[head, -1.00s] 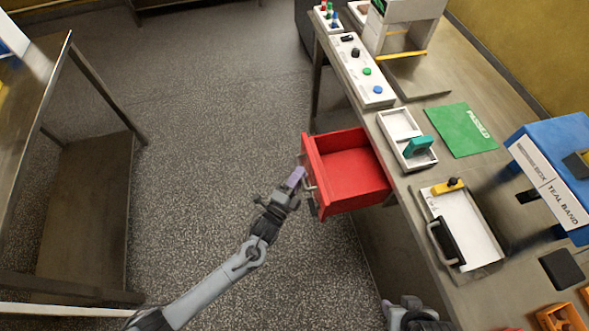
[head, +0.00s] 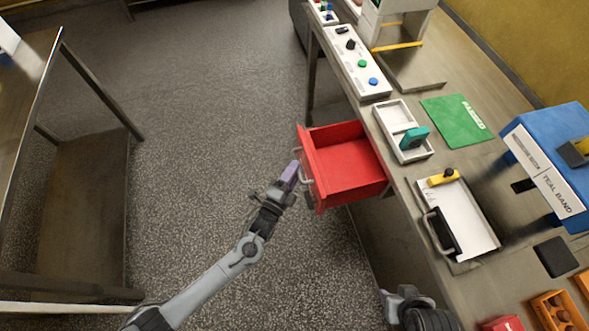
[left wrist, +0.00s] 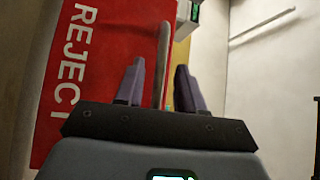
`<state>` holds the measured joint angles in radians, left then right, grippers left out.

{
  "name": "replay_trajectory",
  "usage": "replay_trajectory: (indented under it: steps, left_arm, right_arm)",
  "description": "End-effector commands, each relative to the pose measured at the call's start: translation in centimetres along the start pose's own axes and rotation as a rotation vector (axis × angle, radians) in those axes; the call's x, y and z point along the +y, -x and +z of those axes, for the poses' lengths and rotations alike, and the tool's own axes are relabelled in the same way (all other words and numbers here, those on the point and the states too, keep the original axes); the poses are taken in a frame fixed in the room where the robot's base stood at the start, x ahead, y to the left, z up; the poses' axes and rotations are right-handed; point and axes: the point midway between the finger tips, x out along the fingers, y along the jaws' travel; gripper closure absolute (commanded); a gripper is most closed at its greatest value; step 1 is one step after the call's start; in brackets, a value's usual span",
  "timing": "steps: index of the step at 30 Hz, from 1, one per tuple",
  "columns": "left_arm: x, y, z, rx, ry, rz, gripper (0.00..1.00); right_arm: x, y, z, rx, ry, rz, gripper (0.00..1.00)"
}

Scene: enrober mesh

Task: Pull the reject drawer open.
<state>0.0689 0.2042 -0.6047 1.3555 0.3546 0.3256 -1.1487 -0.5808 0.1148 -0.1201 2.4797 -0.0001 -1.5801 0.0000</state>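The red reject drawer (head: 345,168) stands pulled well out from the front of the bench, and its inside looks empty. Its front panel, lettered REJECT, fills the left of the left wrist view (left wrist: 75,75). The drawer's bar handle (head: 307,181) is on that front. My left gripper (head: 290,172) is at the handle, just outside the drawer front. In the left wrist view its two purple fingers are apart, with the handle (left wrist: 163,60) between their lines and gaps on both sides. My right gripper (head: 386,298) shows only partly at the bottom edge.
The bench (head: 412,185) carries a white tray with a teal piece (head: 414,138), a green mat (head: 455,118), a handled white tray (head: 470,222) and a blue box (head: 550,150). Another table (head: 75,95) stands at left. The floor between is clear.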

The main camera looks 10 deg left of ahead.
Motion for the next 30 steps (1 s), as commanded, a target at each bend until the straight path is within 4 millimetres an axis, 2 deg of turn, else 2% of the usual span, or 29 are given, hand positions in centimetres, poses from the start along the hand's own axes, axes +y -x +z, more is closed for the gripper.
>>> replay_trajectory:
  steps: [15, 21, 30]
  left_arm:
    - [0.0, 8.2, 0.0, 0.001, 0.000, 0.003, 0.62]
    - [0.0, 9.7, 0.0, 0.000, 0.000, 0.002, 0.62]
    - [0.0, 10.0, 0.0, 0.001, 0.000, 0.001, 0.62]
  right_arm:
    - [0.2, 1.1, -0.3, -0.001, 0.007, 0.006, 0.57]
    - [0.2, 1.2, -0.3, -0.001, 0.009, 0.007, 0.57]
    - [0.2, 1.2, -0.4, -0.001, 0.007, 0.006, 0.57]
